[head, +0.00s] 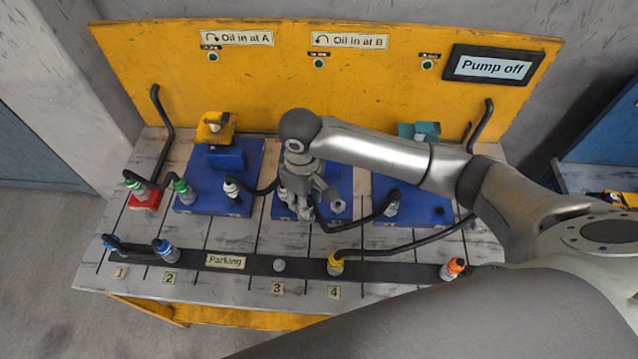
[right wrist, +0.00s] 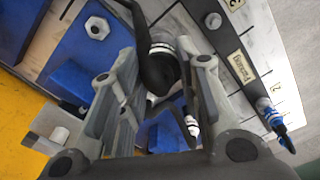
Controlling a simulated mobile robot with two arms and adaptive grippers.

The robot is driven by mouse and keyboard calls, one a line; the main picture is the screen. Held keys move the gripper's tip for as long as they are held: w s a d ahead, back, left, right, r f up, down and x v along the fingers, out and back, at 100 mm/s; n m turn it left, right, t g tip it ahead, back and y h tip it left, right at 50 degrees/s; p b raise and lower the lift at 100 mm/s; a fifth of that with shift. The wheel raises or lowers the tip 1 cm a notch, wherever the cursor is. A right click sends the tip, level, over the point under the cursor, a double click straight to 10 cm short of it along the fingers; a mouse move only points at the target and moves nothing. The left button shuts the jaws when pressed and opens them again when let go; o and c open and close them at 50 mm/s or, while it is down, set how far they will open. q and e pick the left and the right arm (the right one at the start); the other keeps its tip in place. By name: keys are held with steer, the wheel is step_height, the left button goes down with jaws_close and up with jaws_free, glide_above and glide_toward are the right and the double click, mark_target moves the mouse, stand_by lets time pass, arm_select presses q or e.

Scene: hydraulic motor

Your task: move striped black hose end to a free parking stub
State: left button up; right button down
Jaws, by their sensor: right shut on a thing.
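My right gripper (head: 308,205) is over the middle blue block (head: 335,180). In the right wrist view its fingers (right wrist: 170,85) are shut on a black hose end with white stripes (right wrist: 162,55). In the head view the gripper mostly hides this end. The parking rail (head: 205,258) runs along the table front. The stub at number 3 (head: 279,265) is bare; it also shows in the right wrist view (right wrist: 212,21). Blue hose ends sit at stubs 1 (head: 112,243) and 2 (head: 166,252), and a yellow one (head: 335,265) at 4. My left gripper is not in view.
A white-banded hose end (head: 232,188) stands on the left blue block (head: 215,190), and a grey one (head: 391,205) on the right block. Green ends (head: 183,188) are at the left. An orange end (head: 453,268) is right of stub 4. A yellow panel (head: 160,60) stands behind.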

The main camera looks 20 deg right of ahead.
steer(key=s+a, duration=0.4)
steer(key=a, duration=0.6)
steer(key=shift+s, duration=0.25)
steer(key=shift+f, duration=0.1)
step_height(320, 180, down, 10)
steer(key=b, duration=0.3)
steer(key=shift+p, duration=0.85)
stand_by(0.9)
steer(key=shift+f, duration=0.15)
stand_by(0.3)
steer(key=shift+f, duration=0.7)
steer(key=c, duration=1)
jaws_free()
